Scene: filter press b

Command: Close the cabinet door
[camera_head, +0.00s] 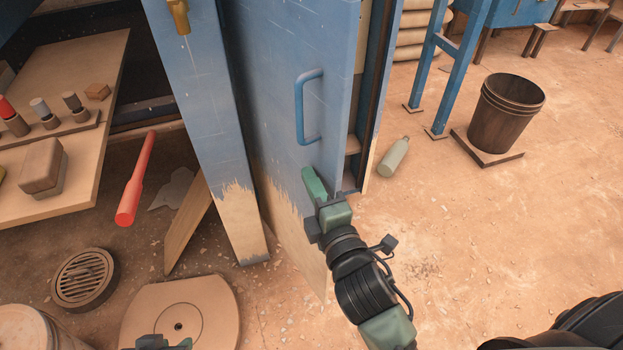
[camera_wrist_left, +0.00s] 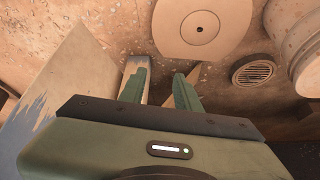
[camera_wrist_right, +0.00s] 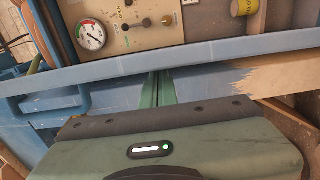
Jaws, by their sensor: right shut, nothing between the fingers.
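The blue cabinet door (camera_head: 275,120) stands upright in the middle of the head view, with a blue bar handle (camera_head: 300,110) on its face. A gap at its right edge shows part of the cabinet interior (camera_head: 354,125), so the door is ajar. My right gripper (camera_head: 314,185) is shut and empty, low at the door's right part, below the handle. In the right wrist view its fingers (camera_wrist_right: 158,90) point at a blue surface; contact cannot be told. My left gripper (camera_wrist_left: 160,85) is open and empty; only its tip shows at the head view's bottom edge (camera_head: 164,343).
A blue post (camera_head: 205,110) stands left of the door. A round drain grate (camera_head: 84,278) and disc (camera_head: 190,310) are below.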

